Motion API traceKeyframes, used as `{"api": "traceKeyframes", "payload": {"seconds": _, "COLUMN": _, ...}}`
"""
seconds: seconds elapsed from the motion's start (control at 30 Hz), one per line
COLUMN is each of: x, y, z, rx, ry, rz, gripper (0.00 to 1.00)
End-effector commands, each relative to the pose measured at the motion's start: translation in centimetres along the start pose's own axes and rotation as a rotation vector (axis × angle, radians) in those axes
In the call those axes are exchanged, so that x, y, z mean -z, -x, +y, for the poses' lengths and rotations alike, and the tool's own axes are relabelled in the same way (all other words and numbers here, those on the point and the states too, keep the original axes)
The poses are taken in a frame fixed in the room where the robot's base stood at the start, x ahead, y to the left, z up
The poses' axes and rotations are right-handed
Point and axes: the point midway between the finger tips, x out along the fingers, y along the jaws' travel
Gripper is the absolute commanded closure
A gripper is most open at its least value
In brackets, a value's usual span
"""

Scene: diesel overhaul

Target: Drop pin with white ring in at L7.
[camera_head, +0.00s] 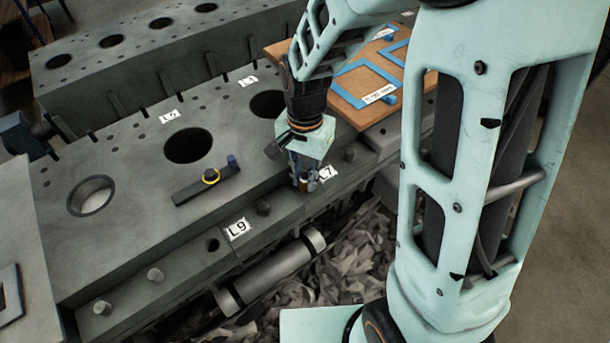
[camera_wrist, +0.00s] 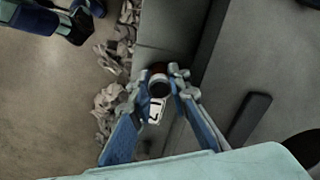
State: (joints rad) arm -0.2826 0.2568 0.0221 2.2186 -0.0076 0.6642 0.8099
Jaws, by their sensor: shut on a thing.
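My gripper (camera_head: 304,182) is low over the ledge of the engine block, close beside the L7 label (camera_head: 325,172). In the wrist view its fingertips (camera_wrist: 162,80) are shut around a dark, round-ended pin (camera_wrist: 159,87) with a reddish-brown side. I cannot make out a white ring on it. The L7 label (camera_wrist: 156,110) also shows in the wrist view, just below the pin. The hole at L7 is hidden by the gripper and pin, so I cannot tell whether the pin's tip is in it.
An open hole (camera_head: 212,245) is beside the L9 label (camera_head: 238,228). Several pegs stand along the ledge. A wooden board (camera_head: 345,112) with blue frames lies behind my gripper.

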Motion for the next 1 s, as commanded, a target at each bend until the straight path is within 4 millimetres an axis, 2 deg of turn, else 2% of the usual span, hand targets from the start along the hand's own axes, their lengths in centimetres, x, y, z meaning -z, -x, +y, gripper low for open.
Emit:
{"api": "traceKeyframes", "payload": {"seconds": 0.37, "x": 0.0, "y": 0.0, "z": 0.0, "rx": 0.0, "ry": 0.0, "rz": 0.0, "gripper": 1.0}}
{"api": "traceKeyframes", "payload": {"seconds": 0.67, "x": 0.0, "y": -1.0, "z": 0.0, "rx": 0.0, "ry": 0.0, "rz": 0.0, "gripper": 1.0}}
{"api": "traceKeyframes", "payload": {"seconds": 0.7, "x": 0.0, "y": -0.8, "z": 0.0, "rx": 0.001, "ry": 0.0, "rz": 0.001, "gripper": 0.79}}
{"api": "traceKeyframes", "payload": {"seconds": 0.83, "x": 0.0, "y": -0.8, "z": 0.0, "rx": 0.0, "ry": 0.0, "rz": 0.0, "gripper": 0.65}}
{"api": "traceKeyframes", "payload": {"seconds": 1.0, "x": 0.0, "y": -0.8, "z": 0.0, "rx": 0.0, "ry": 0.0, "rz": 0.0, "gripper": 0.63}}
